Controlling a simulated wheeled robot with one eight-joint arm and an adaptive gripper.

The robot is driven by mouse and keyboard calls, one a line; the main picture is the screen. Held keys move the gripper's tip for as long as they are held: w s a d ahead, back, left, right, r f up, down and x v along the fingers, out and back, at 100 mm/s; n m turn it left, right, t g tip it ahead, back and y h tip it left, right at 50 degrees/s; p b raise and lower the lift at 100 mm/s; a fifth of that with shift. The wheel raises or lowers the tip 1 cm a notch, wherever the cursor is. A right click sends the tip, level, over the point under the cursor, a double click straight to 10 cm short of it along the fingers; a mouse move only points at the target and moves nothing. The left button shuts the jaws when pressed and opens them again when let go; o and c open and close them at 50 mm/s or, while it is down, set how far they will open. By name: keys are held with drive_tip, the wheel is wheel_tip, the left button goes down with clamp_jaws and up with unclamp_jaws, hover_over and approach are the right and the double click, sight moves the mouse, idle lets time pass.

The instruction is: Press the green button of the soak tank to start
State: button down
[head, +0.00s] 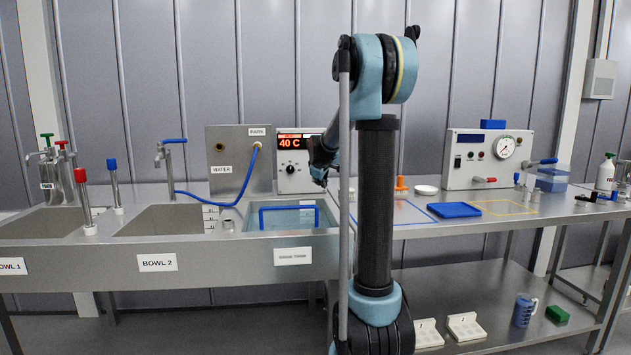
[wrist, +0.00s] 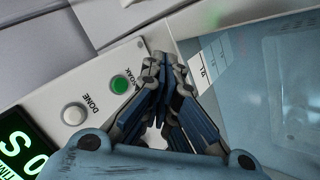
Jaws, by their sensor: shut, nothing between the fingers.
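The soak tank's control box (head: 297,177) stands at the back of the tank with a red "40 C" display and a black dial. Its green button (wrist: 120,84) shows in the wrist view, beside a "SOAK" label, with a white "DONE" button (wrist: 73,114) to its lower left. In the head view my arm hides that part of the box. My gripper (wrist: 158,65) is shut and empty, its fingertips a little right of the green button in the picture. I cannot tell whether it touches the panel. The soak tank (head: 290,257) holds water and a blue-rimmed basket (head: 289,208).
Bowl 2 (head: 157,263) lies left of the soak tank, with a blue hose (head: 210,200) and taps behind it. On the right bench are a blue tray (head: 454,210) and a gauge panel (head: 488,160). My arm stands in front of the tank's right side.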

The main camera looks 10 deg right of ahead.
drive_tip(key=shift+w, duration=3.2)
drive_tip(key=shift+w, duration=0.75)
drive_tip(key=shift+s, duration=0.85)
drive_tip(key=shift+s, duration=2.5)
